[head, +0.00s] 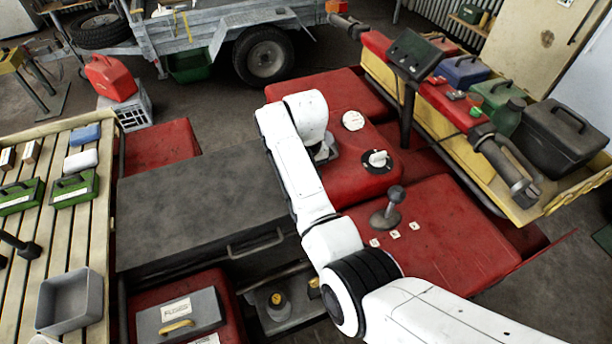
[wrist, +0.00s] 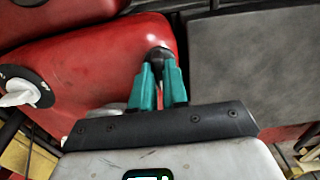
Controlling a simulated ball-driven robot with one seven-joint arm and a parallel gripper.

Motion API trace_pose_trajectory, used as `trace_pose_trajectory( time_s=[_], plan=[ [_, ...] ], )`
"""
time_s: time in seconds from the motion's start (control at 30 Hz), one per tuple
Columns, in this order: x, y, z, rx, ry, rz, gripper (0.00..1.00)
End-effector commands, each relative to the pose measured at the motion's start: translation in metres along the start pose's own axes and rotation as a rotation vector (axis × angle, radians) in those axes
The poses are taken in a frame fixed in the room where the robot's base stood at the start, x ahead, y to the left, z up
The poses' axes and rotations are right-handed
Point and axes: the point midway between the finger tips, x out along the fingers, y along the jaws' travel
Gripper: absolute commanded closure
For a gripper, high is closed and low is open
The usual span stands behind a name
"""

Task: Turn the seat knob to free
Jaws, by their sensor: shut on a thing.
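A dark knob (wrist: 160,53) stands on the red bodywork (wrist: 95,65) at its end beside the dark grey seat (wrist: 250,60). My gripper (wrist: 158,74) has its two teal fingers shut on this knob, one on each side; they hide much of it, and I cannot read its setting. In the head view the white arm hides the knob and the fingertips, at the end of the red body (head: 350,105) by the seat (head: 195,200). A separate white knob on a black disc (head: 377,160) sits on the red body; it also shows in the wrist view (wrist: 20,95).
A grey lever (head: 390,205) with small labels stands on the red panel right of my arm. A yellow rack (head: 545,205) with cases lies at the right. A slatted bench (head: 90,235) with green boxes and a grey bin (head: 75,302) is at the left. A trailer (head: 225,25) stands behind.

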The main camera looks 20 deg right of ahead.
Motion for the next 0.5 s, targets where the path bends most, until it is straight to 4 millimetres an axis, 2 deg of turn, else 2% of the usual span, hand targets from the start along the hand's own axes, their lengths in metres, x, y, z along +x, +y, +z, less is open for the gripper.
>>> trace_pose_trajectory(
  time_s=[0.3, 0.33, 0.5],
  plan=[
    [-0.0015, -0.0003, -0.0013, -0.004, 0.005, 0.000, 1.00],
    [-0.0015, -0.0003, -0.0013, -0.004, 0.005, 0.000, 0.84],
    [-0.0011, -0.0003, -0.0009, -0.003, 0.004, 0.000, 0.68]
  ],
)
